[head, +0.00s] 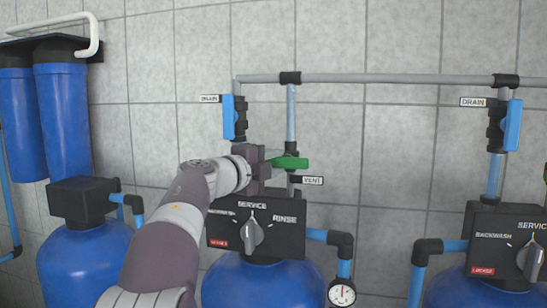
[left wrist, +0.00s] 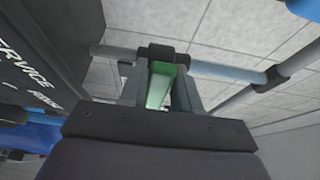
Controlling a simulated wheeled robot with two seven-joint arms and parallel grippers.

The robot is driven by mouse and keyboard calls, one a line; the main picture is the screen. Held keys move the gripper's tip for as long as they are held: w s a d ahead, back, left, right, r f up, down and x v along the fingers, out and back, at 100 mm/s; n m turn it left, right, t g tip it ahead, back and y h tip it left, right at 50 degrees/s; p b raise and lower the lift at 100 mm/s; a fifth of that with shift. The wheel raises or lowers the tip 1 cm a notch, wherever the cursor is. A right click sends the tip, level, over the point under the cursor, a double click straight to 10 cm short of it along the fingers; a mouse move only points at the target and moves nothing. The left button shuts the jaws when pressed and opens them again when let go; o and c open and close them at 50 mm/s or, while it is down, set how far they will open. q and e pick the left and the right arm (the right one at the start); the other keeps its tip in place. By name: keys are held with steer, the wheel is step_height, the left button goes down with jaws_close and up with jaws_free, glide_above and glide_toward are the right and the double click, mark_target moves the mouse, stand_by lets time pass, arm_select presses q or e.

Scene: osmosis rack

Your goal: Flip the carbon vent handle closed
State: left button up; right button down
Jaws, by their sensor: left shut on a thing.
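The green vent handle (head: 291,163) lies roughly level across the vertical vent pipe, just above the "VENT" label (head: 312,180). My left gripper (head: 273,160) reaches in from the left in the head view and is shut on the handle's left part, which its fingers partly hide. In the left wrist view the green handle (left wrist: 159,86) sits between the two fingers of my left gripper (left wrist: 162,92). The vent valve body behind the handle is mostly hidden. My right gripper is not in view.
A black control head (head: 252,228) with a grey knob sits just below my gripper on a blue tank (head: 262,282). A blue drain handle (head: 228,117) stands upright at upper left of the gripper. A grey pipe (head: 390,78) runs above. The tiled wall is close behind.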

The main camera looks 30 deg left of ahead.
arm_select(q)
steer(key=o, duration=0.7)
steer(key=shift+r, duration=0.3)
steer(key=shift+o, duration=1.3)
steer(key=shift+a+f, duration=0.1)
steer(key=shift+a, duration=0.05)
steer(key=shift+w+a+f, duration=0.25)
steer(key=s+a+b, duration=0.2)
steer(key=s+b, duration=0.3)
steer(key=s, duration=0.7)
steer(key=shift+s, duration=0.2)
